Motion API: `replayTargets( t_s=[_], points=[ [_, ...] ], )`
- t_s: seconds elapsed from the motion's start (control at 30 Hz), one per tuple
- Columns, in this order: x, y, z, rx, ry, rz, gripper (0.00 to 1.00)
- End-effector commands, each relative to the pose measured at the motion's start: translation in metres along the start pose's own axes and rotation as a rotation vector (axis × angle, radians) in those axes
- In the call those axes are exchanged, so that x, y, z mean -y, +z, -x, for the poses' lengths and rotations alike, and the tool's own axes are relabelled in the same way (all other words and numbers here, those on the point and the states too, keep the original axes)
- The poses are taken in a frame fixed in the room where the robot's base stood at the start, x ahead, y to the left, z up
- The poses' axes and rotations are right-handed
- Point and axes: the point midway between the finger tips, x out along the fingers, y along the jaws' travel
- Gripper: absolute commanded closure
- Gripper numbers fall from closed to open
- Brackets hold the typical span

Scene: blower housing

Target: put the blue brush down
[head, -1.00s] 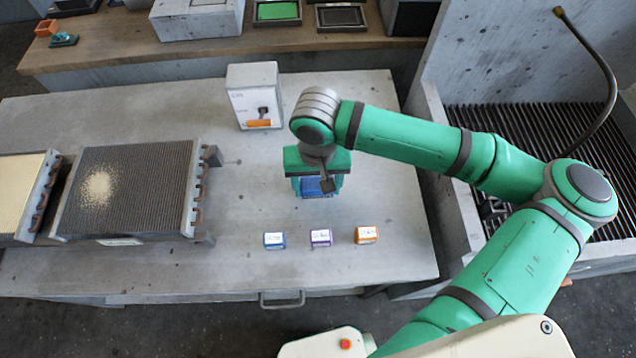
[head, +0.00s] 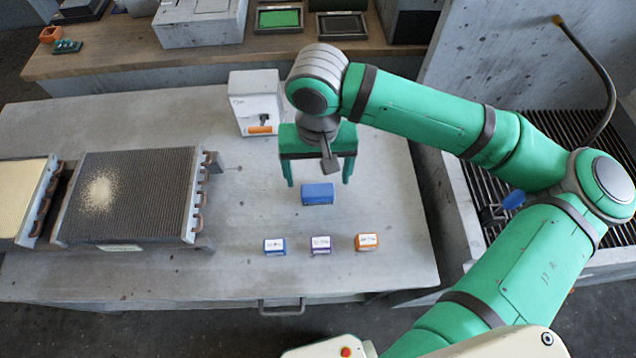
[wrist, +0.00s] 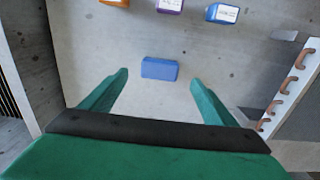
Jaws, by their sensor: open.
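The blue brush (head: 317,194) is a blue block lying on the grey workbench (head: 250,280), behind the row of small labelled blocks. It also shows in the wrist view (wrist: 159,68), just beyond the fingertips and between their lines. My gripper (head: 319,182) is open and empty above and behind the brush, with one finger to each side. In the wrist view the two spread fingers (wrist: 158,80) do not touch the brush.
Blue (head: 275,247), purple (head: 320,245) and orange (head: 367,242) labelled blocks stand in a row near the bench's front. A finned coil (head: 135,190) with pale dust lies at left. A white switch box (head: 254,103) stands behind. A grated basin (head: 540,125) is at right.

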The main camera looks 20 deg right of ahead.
Motion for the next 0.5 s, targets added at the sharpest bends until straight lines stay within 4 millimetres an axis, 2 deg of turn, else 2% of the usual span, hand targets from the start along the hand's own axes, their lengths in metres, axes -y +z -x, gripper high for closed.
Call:
replayTargets(
  t_s=[0.1, 0.2, 0.5],
  points=[
    [0.000, -0.001, 0.017, -0.001, 0.000, -0.001, 0.19],
    [0.000, 0.000, 0.026, 0.000, 0.000, -0.001, 0.19],
    [0.000, 0.000, 0.033, 0.000, 0.000, 0.000, 0.19]
  ],
)
